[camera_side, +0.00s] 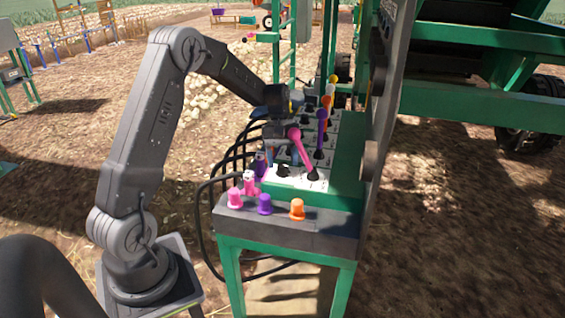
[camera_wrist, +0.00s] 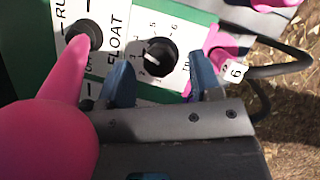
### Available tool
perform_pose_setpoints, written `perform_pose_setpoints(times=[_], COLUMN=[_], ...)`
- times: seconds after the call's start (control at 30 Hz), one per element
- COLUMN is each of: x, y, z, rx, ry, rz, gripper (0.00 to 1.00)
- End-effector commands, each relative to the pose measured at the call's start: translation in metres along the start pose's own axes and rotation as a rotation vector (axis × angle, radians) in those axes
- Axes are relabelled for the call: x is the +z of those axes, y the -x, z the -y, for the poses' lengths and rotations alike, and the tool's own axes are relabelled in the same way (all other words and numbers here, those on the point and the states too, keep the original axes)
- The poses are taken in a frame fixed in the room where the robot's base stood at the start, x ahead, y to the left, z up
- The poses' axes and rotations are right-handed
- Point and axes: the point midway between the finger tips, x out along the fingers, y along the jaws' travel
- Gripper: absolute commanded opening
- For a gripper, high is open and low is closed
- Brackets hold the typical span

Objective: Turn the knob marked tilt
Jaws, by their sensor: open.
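In the wrist view a round black knob (camera_wrist: 160,57) with a white pointer mark sits on a white plate with a number scale. The word "tilt" is not readable in either view. My gripper (camera_wrist: 160,66) is open, with one blue finger on each side of the knob in the picture. Nothing is between the fingers that I can see held, and I cannot tell whether they touch the knob. In the side view my gripper (camera_side: 278,154) is low over the near end of the control panel, partly hidden by a pink lever.
The pink lever (camera_side: 301,147) stands close beside my gripper, its ball large in the wrist view (camera_wrist: 45,140). A pink plug tagged 6 (camera_wrist: 222,45) is by the right finger. More levers, including a purple one (camera_side: 320,138), stand behind. Pink, purple and orange buttons (camera_side: 297,209) line the front.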

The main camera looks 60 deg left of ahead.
Motion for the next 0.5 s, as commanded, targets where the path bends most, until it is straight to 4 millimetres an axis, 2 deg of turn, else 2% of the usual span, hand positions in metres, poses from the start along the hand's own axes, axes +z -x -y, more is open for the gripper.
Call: perform_pose_setpoints(times=[0.13,0.4,0.5], x=[0.0002,0.0001,0.0001], y=[-0.0094,-0.0107,-0.0106], z=[0.0002,0.0001,0.0001], rx=[-0.001,0.000,0.000], ry=[0.000,0.000,0.000], rz=[0.001,0.000,0.000], gripper=[0.58,0.58,0.51])
